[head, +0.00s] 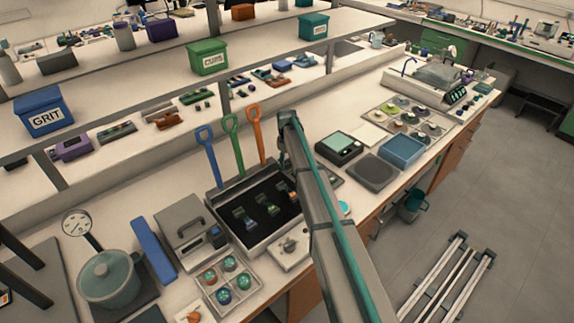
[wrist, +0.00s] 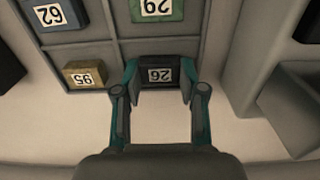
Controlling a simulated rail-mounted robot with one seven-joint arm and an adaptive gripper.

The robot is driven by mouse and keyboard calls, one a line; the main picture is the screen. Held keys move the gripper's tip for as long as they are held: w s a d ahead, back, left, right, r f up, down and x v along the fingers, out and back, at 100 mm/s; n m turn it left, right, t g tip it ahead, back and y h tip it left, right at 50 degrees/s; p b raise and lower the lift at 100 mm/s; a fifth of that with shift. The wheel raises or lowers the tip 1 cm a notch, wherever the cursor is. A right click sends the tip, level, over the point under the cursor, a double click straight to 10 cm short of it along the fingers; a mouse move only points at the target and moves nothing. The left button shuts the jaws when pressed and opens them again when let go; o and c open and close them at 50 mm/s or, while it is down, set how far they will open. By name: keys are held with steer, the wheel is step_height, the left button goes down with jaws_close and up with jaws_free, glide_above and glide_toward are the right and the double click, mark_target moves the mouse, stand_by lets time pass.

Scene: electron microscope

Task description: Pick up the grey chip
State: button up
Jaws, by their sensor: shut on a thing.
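In the wrist view, the dark grey chip (wrist: 146,74) with a white number label is between the two fingers of my gripper (wrist: 159,78). The fingers are shut on its left and right sides. It is at the near edge of a grey divided tray (wrist: 95,48); I cannot tell whether it is clear of the tray floor. A blue chip (wrist: 58,30), a green chip (wrist: 140,17) and a tan chip (wrist: 72,79) sit in other compartments. In the head view, my arm hides the gripper and the grey chip.
In the head view, a dark-floored tray (head: 229,216) with small items lies left of my arm. A blue bin (head: 404,148) is to the right. Shelves overhang the back.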

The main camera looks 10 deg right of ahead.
steer(key=shift+r, duration=0.1)
steer(key=shift+r+b, duration=0.5)
steer(key=s+r+b, duration=0.5)
steer(key=s+r, duration=0.6)
steer(key=s, duration=0.3)
steer(key=shift+d+r, duration=0.3)
steer(key=shift+r, duration=0.1)
steer(key=shift+r, duration=0.1)
